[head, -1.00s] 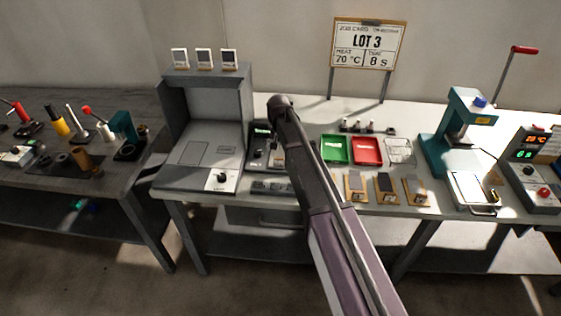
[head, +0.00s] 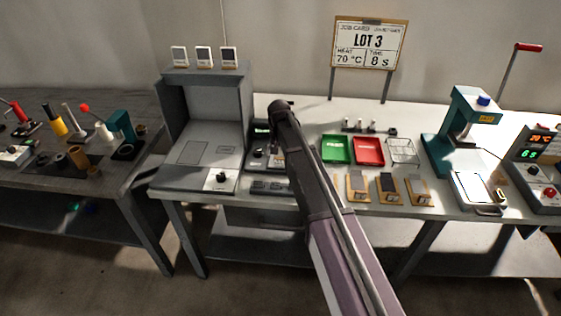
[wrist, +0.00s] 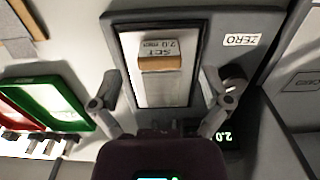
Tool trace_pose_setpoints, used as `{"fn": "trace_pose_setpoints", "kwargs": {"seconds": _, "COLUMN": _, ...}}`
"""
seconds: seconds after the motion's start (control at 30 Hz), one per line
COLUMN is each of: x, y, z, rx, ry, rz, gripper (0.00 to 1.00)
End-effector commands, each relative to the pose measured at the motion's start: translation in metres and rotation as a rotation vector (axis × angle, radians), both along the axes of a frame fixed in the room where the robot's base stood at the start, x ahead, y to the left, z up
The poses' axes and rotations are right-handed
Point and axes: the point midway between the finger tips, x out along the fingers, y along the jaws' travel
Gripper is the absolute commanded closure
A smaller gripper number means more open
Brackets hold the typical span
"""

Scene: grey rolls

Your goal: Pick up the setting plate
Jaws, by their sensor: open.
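The setting plate (wrist: 160,60) is a small block with a pale top marked SET 2.0 mm and a tan front edge. In the wrist view it rests on the bright metal bed of a grey gauge (wrist: 122,22) labelled ZERO. My gripper (wrist: 160,84) is open, with one finger on each side of the bed, wide apart from the plate and empty. The gauge display (wrist: 228,136) shows 2.0, upside down in this view. In the head view the gauge (head: 258,162) is partly behind my arm, which hides my fingertips.
Green (head: 335,150) and red (head: 368,151) trays stand right of the gauge, with several wooden-based pieces (head: 388,189) in front. A grey hooded station (head: 207,150) is close on the left. A teal press (head: 445,150) stands further right.

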Motion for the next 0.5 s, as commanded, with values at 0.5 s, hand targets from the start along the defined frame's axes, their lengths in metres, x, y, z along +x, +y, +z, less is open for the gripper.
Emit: {"fn": "trace_pose_setpoints", "kwargs": {"seconds": 0.5, "x": 0.000, "y": -0.001, "z": -0.024, "rx": 0.000, "ry": 0.000, "rz": -0.001, "gripper": 0.03}}
